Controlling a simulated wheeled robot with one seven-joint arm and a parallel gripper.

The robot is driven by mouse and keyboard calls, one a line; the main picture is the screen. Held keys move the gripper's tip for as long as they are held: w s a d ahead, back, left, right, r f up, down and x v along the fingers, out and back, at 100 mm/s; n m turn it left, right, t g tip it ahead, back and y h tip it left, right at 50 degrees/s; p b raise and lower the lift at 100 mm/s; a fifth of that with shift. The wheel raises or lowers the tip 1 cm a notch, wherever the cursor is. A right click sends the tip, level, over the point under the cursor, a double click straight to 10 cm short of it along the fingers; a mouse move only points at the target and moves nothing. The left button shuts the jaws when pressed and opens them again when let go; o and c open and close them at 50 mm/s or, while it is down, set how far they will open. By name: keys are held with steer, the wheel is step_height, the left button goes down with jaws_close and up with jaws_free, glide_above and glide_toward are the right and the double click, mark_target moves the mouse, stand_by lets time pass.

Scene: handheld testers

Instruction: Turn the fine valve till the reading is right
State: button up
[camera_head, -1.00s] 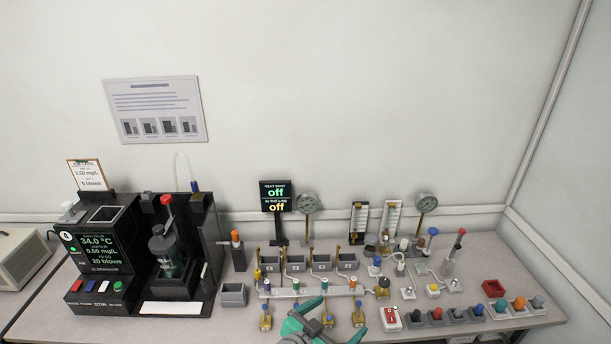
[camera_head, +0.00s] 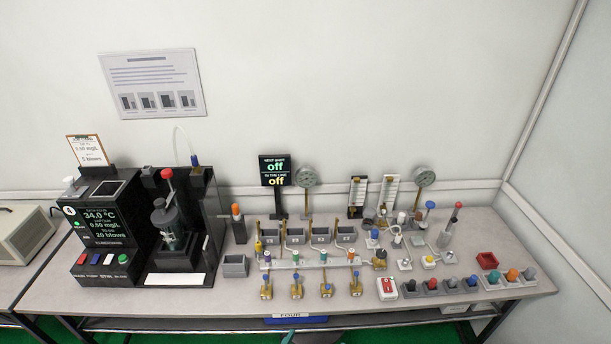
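I cannot tell which of the several small knobs is the fine valve. Likely places are the white manifold (camera_head: 310,263) with coloured knobs and the blue-topped knob (camera_head: 430,205) near the right gauge. A black display (camera_head: 275,170) reads "off" twice. A dark sliver at the bottom edge may be part of my arm; my gripper's fingers do not show, and nothing is seen held.
A black tester (camera_head: 108,215) at left shows 34.0 °C. Brass valves (camera_head: 297,290) line the front. A red-and-white switch box (camera_head: 387,288), grey blocks with coloured knobs (camera_head: 430,287) and a red tray (camera_head: 487,260) are at right. Bare bench shows along the front (camera_head: 220,303).

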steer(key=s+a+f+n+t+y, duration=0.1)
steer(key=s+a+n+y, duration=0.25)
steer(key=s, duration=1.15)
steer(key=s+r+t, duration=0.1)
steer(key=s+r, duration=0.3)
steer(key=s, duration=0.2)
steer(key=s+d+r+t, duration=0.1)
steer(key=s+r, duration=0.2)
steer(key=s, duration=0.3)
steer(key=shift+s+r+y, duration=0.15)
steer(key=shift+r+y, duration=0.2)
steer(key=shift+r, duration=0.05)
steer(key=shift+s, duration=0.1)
